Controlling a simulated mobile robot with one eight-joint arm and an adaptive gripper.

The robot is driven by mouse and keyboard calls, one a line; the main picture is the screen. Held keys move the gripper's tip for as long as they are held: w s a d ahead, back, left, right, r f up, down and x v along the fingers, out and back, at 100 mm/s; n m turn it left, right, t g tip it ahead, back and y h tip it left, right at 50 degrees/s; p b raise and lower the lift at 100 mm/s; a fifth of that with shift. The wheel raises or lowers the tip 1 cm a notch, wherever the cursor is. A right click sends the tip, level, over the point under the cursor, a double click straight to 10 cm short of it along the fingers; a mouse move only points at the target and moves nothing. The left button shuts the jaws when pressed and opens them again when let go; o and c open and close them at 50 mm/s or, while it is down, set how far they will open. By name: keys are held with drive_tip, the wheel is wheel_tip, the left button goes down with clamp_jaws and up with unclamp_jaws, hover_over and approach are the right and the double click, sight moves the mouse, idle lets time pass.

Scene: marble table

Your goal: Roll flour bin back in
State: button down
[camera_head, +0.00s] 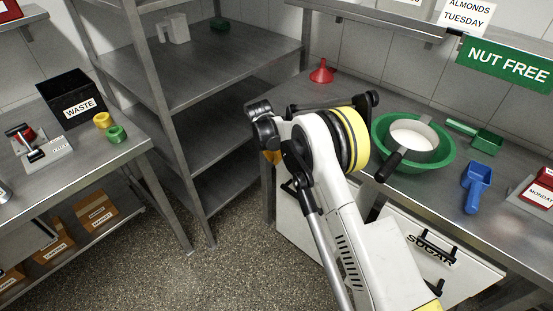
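White bin fronts show below the steel worktop (468,196). One bin (475,272), labelled SUGAR, has a black handle and stands right of my arm. Another white bin front (300,232) shows to the left of my arm and is largely covered by it. No flour label is readable, so I cannot tell for sure that this is the flour bin, or how far out it stands. My arm crosses the middle of the view. I cannot make out my gripper's fingers or any contact with a bin.
On the worktop are a green bowl (435,160) with a white-filled sieve (411,133), a red funnel (322,72), a green scoop (487,141) and a blue scoop (477,184). A steel shelf rack (235,52) stands behind. Speckled floor (235,255) is open left of the bins.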

drive_tip(key=s+a+f+p+v, duration=0.15)
drive_tip(key=p+v, duration=0.25)
drive_tip(key=v, duration=0.7)
drive_tip(key=s+d+r+m+t, duration=0.1)
drive_tip(key=s+d+r+m, duration=0.35)
drive_tip(key=r, duration=0.35)
drive_tip(key=s+d+r+m+y, duration=0.1)
drive_tip(key=s+d+r+m, duration=0.3)
drive_tip(key=r, duration=0.3)
drive_tip(key=s+d+r+m+t, duration=0.1)
drive_tip(key=s+d+r+m, duration=0.25)
drive_tip(key=d+r, duration=0.35)
drive_tip(key=s+d+r+m+t, duration=0.1)
drive_tip(key=s+d+r+m, duration=0.25)
drive_tip(key=s, duration=0.35)
drive_tip(key=s+d+r+m, duration=0.2)
drive_tip(key=s+d+m, duration=0.1)
drive_tip(key=s+m, duration=0.3)
drive_tip(key=s+d+f+m+t, duration=0.1)
drive_tip(key=s+f+m, duration=0.1)
drive_tip(key=s, duration=0.4)
drive_tip(key=s+d+f+m+t, duration=0.1)
drive_tip(key=s+d+f+m, duration=0.1)
drive_tip(key=s+m, duration=0.2)
drive_tip(key=shift+s+d+y, duration=0.2)
drive_tip(key=shift+s+y, duration=0.2)
drive_tip(key=shift+s, duration=0.45)
